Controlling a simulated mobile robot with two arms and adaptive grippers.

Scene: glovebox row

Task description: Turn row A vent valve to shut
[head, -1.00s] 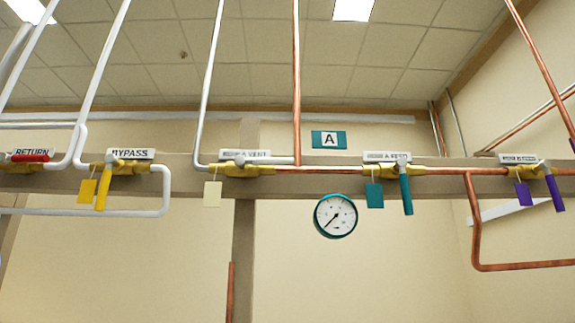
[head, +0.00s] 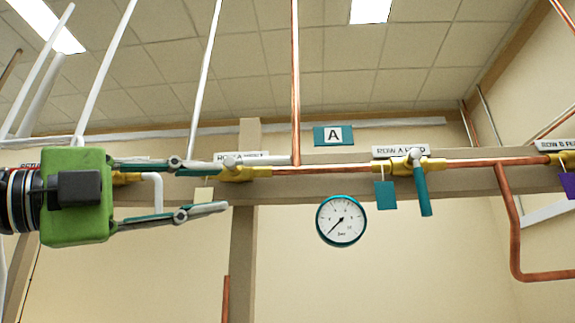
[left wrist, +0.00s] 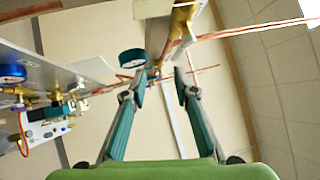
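The row A vent valve (head: 238,174) is a brass valve on the horizontal pipe in the head view, left of the A sign. Its pale lever (head: 252,160) appears to lie along the pipe, pointing right. Its label is partly covered by my upper finger. A cream tag (head: 204,194) hangs at its left, partly behind my fingers. My left gripper (head: 226,184) is open and empty, with its fingertips at the valve's left side in the picture. I cannot tell whether they touch it. The left wrist view shows both fingers (left wrist: 160,84) apart. My right gripper is not in view.
A teal-handled row A valve (head: 420,180) with a teal tag is to the right. A round gauge (head: 341,221) hangs below the pipe. A vertical copper pipe (head: 296,80) rises just right of the vent valve. My left gripper covers much of the bypass valve area.

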